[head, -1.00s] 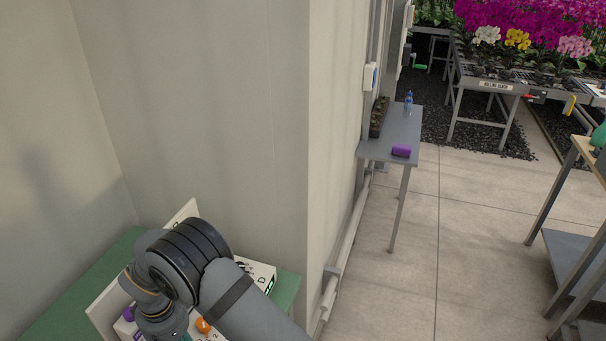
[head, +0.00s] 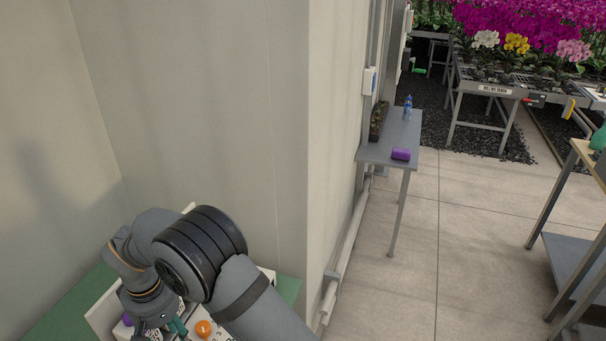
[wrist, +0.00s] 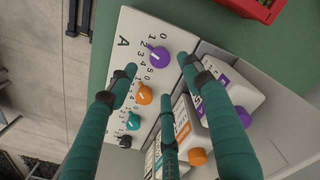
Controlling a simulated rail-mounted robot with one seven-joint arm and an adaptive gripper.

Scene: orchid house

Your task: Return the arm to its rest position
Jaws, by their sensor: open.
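My arm bends over the green table (head: 60,318) at the lower left of the head view. My gripper (wrist: 158,85) shows three teal fingers in the wrist view, spread apart with nothing held between them. Teal finger parts also show at the bottom edge of the head view. Beyond the fingers is a white panel marked A (wrist: 122,40), with a purple knob (wrist: 159,57), an orange knob (wrist: 143,95), a teal knob (wrist: 133,121) and a small black knob (wrist: 125,142). The gap between fingertips and panel cannot be judged.
White bottles (wrist: 233,97) stand beside the panel, one with an orange cap (wrist: 197,156). A red tray (wrist: 250,8) is at the top. Walls stand close behind the arm. A grey side table (head: 385,150) holds a purple object (head: 401,154); open floor lies to its right.

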